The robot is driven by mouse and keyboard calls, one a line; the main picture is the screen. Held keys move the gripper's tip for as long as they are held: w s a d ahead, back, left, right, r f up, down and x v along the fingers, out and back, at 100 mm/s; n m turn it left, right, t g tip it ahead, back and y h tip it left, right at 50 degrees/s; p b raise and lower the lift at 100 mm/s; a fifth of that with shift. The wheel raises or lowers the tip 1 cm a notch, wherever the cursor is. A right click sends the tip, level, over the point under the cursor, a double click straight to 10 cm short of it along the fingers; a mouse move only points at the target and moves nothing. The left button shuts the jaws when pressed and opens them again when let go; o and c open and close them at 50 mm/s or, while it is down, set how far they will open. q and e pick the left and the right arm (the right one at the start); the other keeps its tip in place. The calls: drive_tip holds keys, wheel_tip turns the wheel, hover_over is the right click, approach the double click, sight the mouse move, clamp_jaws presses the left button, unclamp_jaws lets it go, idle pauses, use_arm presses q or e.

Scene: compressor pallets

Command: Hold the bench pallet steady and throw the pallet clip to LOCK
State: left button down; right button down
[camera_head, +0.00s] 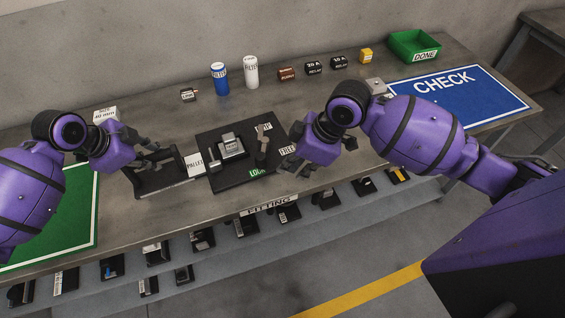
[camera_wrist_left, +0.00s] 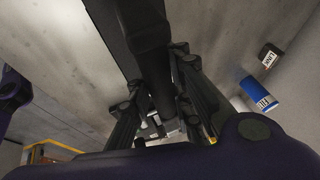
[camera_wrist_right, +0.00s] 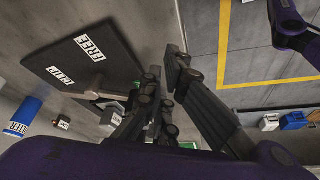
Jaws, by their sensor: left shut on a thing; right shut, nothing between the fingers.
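The black bench pallet (camera_head: 224,179) lies on the bench, with a grey block on it and a white PALLET label at its left. My left gripper (camera_head: 165,158) is shut on a dark bar at the pallet's left end; the bar also runs between its fingers in the left wrist view (camera_wrist_left: 160,95). The pallet clip (camera_head: 262,143) is a small grey-brown lever on the pallet's right part, between a CLIP label, a FREE label and a green LOCK label. It also shows in the right wrist view (camera_wrist_right: 97,84). My right gripper (camera_head: 287,166) is shut and empty, beside the pallet's right edge near FREE.
Blue (camera_head: 219,78) and white (camera_head: 251,72) cans and several small labelled boxes stand along the back. A blue CHECK mat (camera_head: 470,97) and green DONE bin (camera_head: 415,45) are at right, a green mat (camera_head: 75,215) at left. Parts fill the shelf below.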

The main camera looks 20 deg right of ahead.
use_arm(q)
drive_tip(key=shift+s+f, duration=0.3)
drive_tip(key=shift+f, duration=0.15)
use_arm(e)
drive_tip(key=s+v, duration=0.1)
drive_tip(key=v, duration=0.9)
drive_tip(key=shift+f, duration=0.1)
use_arm(q)
drive_tip(key=c, duration=1.8)
unclamp_jaws()
drive_tip(key=shift+w, duration=0.1)
drive_tip(key=shift+o, duration=1.4)
drive_tip(key=shift+w+r, duration=0.1)
drive_tip(key=shift+w, duration=0.05)
drive_tip(key=shift+r, duration=0.1)
use_arm(e)
drive_tip(key=shift+w, duration=0.15)
use_arm(q)
drive_tip(key=shift+r, duration=0.15)
drive_tip(key=shift+a+r, duration=0.1)
drive_tip(key=shift+r, duration=0.25)
drive_tip(key=v, duration=1.1)
drive_tip(key=shift+a, duration=0.15)
